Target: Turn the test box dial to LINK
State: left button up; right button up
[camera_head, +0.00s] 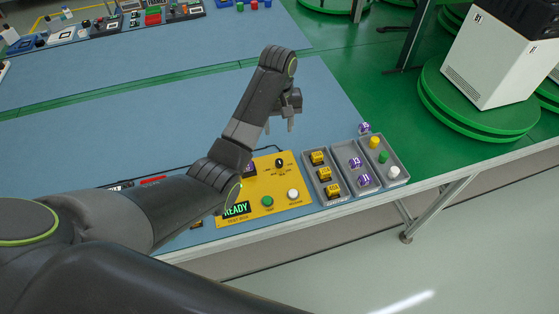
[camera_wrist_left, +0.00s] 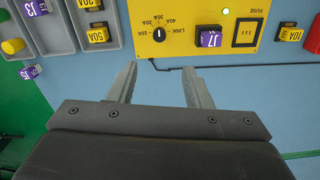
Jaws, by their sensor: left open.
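I cannot tell surely which label the mark points to. My left gripper (camera_head: 279,126) is open and empty, above the table just behind the box; its fingers (camera_wrist_left: 158,75) are apart and not touching the dial. My right gripper is not in view.
Grey trays (camera_head: 325,198) with yellow and purple fuses and coloured caps stand right of the box. A purple fuse (camera_wrist_left: 210,39) sits on the panel beside the dial. A dark cable runs behind the box. The blue table behind is mostly clear.

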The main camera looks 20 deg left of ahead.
aim_at(279, 162)
pick_arm(q)
notch_tip(279, 162, down, 16)
jog(key=shift+r, duration=0.1)
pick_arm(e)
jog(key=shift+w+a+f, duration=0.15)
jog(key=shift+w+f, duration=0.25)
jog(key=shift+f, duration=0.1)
pick_arm(q)
jog(key=shift+w, duration=0.1)
grip_shut()
